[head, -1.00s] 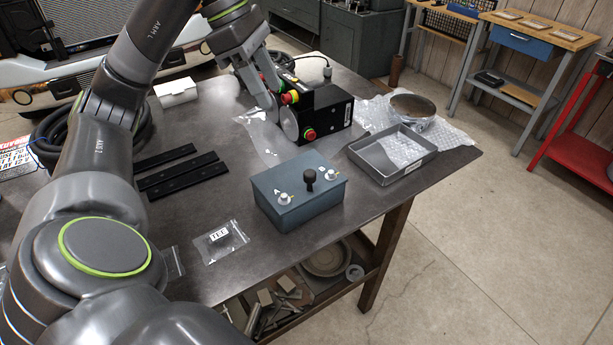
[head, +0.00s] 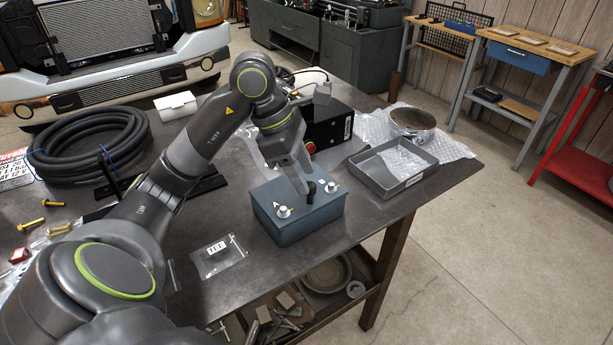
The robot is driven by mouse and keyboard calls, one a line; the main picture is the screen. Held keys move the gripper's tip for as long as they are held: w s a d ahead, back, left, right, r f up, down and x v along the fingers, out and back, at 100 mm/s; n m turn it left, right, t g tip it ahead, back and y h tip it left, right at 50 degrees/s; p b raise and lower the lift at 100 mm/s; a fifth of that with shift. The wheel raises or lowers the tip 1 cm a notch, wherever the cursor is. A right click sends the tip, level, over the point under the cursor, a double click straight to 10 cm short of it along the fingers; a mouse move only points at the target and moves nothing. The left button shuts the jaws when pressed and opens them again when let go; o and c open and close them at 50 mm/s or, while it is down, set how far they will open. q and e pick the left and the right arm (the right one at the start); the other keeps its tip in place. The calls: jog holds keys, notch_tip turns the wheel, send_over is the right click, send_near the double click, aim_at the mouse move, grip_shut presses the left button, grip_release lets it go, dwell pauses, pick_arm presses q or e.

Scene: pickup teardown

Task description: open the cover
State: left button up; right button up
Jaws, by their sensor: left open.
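A blue-grey box (head: 300,223) stands on the dark workbench. Its top plate, which may be the cover, looks closed. The plate carries a silver fitting marked A (head: 284,211), another silver fitting (head: 331,187) on the right, and a black knob (head: 311,187) between them. My left gripper (head: 306,186) points down at the black knob and is open. Its fingers partly hide the knob, and I cannot tell whether they touch it. My right gripper is not in view.
A black device (head: 328,128) stands behind my left gripper. A grey tray (head: 392,176) with bubble wrap lies right of the box. A small labelled bag (head: 218,257) lies in front. A coiled black hose (head: 92,147) and yellow bolts (head: 30,225) lie at left.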

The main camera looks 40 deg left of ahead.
pick_arm(q)
jog(key=shift+x, duration=1.15)
jog(key=shift+c, duration=0.2)
grip_shut()
